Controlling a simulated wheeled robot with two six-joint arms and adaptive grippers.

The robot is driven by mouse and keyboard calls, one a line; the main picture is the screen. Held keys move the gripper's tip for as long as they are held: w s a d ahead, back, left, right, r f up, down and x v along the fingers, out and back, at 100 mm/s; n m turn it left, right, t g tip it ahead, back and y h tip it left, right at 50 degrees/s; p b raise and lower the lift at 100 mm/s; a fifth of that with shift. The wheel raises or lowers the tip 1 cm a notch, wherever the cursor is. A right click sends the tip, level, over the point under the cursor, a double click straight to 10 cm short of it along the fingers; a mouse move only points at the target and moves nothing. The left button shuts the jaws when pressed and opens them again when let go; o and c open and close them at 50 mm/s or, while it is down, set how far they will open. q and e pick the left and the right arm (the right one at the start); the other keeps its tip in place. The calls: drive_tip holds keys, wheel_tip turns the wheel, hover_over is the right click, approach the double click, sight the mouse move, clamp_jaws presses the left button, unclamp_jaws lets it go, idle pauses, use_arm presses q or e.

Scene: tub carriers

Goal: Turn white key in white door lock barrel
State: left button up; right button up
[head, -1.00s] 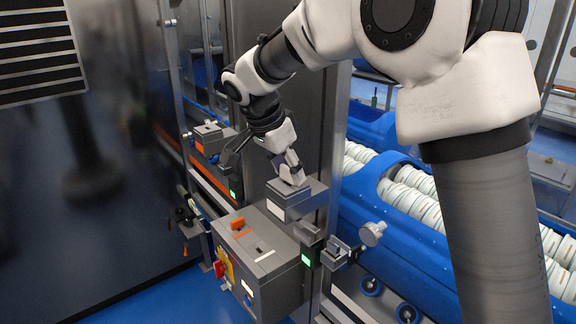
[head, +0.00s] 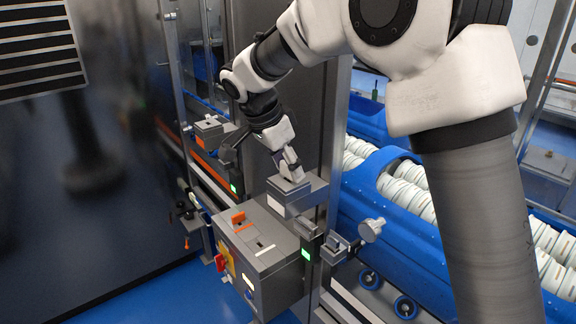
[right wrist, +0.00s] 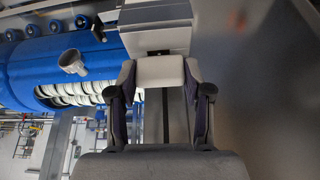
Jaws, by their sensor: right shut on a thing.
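My right gripper (head: 288,163) reaches down to the top of a grey lock box with a white label (head: 276,206) on the dark post. In the right wrist view, my right gripper (right wrist: 161,74) is shut on the white key (right wrist: 160,69), with one finger on each side. The key's far end meets the grey face of the lock box (right wrist: 157,38), at a small dark opening. In the head view the fingers mostly cover the key, and its exact turn angle is hard to tell. My left gripper is not in view.
A second lock box with an orange label (head: 208,127) is at left. A metal latch with a round knob (head: 370,229) sticks out at right, before the blue tub carrier (head: 385,222).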

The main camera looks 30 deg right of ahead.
drive_tip(key=o, duration=1.3)
drive_tip(key=shift+w+f, duration=0.1)
